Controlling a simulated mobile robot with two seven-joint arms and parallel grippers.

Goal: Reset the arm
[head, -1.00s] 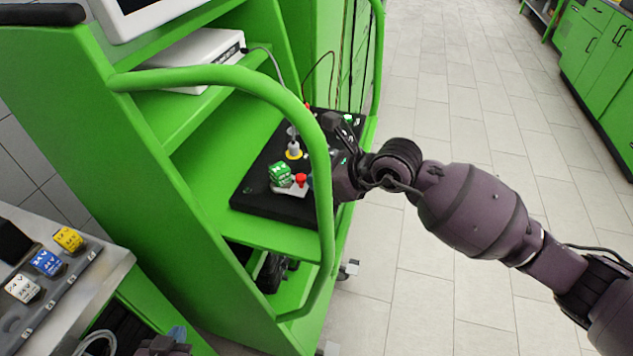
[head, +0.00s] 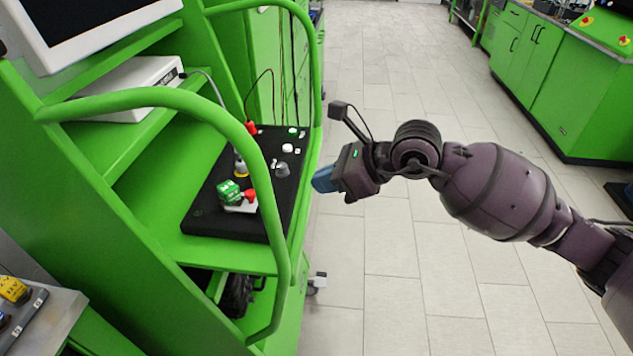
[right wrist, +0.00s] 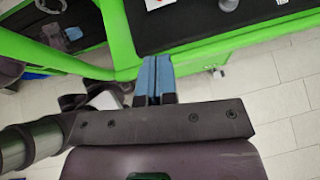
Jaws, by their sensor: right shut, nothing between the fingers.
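My right gripper (head: 322,180) is in the air to the right of the green cart, apart from its curved rail. In the right wrist view its two blue fingers (right wrist: 154,80) are together with nothing between them. My right arm reaches in from the right edge of the head view. The left gripper does not show in the head view now.
The green cart's curved rail (head: 262,165) stands close left of the gripper. A black board (head: 270,190) on its shelf carries a green block (head: 229,191), a red knob and other small parts. Open tiled floor (head: 400,280) lies right. Green cabinets (head: 570,100) stand far right.

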